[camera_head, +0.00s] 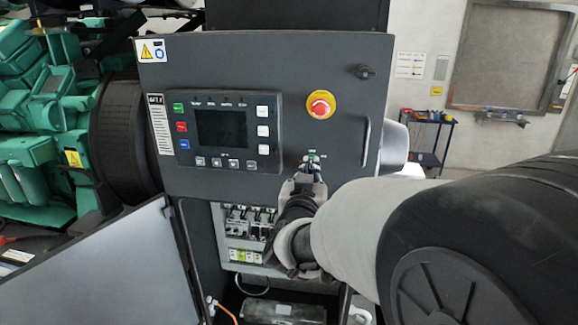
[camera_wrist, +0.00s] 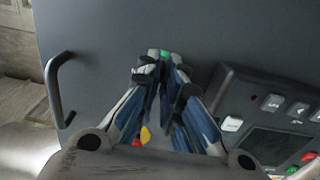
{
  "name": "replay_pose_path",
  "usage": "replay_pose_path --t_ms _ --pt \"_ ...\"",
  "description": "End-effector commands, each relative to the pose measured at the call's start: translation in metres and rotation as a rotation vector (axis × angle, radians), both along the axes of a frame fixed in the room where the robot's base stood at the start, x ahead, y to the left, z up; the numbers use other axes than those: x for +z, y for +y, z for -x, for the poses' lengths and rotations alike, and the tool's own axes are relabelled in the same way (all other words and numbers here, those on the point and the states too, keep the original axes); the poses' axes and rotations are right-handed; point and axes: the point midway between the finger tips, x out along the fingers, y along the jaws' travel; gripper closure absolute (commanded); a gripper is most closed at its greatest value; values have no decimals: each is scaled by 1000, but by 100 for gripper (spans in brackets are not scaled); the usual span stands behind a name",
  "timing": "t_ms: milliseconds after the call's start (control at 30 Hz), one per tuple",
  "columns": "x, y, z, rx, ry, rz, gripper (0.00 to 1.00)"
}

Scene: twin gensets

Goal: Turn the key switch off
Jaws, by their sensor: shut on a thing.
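The key switch (camera_head: 313,156) is on the dark grey control panel (camera_head: 350,75), below the red emergency stop and right of the display unit. Only its top and a bit of green show; my gripper hides the rest. My gripper (camera_head: 311,167) reaches the panel from below right, its fingertips closed on the switch. In the wrist view the fingertips of my gripper (camera_wrist: 161,70) come together, with a green spot (camera_wrist: 165,53) just beyond them. The switch's exact turn position cannot be told.
The emergency stop (camera_head: 321,104) sits above my gripper. The display unit (camera_head: 222,129) is to the left, and a panel handle (camera_head: 366,142) to the right. An open lower door (camera_head: 115,272) and breakers (camera_head: 247,223) are below. A cart (camera_head: 427,135) stands behind.

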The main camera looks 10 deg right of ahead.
Motion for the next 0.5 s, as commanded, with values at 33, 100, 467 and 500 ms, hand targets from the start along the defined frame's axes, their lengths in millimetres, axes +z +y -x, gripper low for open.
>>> replay_pose_path --t_ms 33,100,467,500 --pt "0 0 0 0 1 2 100" --pt "0 0 0 0 1 2 100" --pt "0 0 0 0 0 0 73" --pt "0 0 0 0 0 0 73"
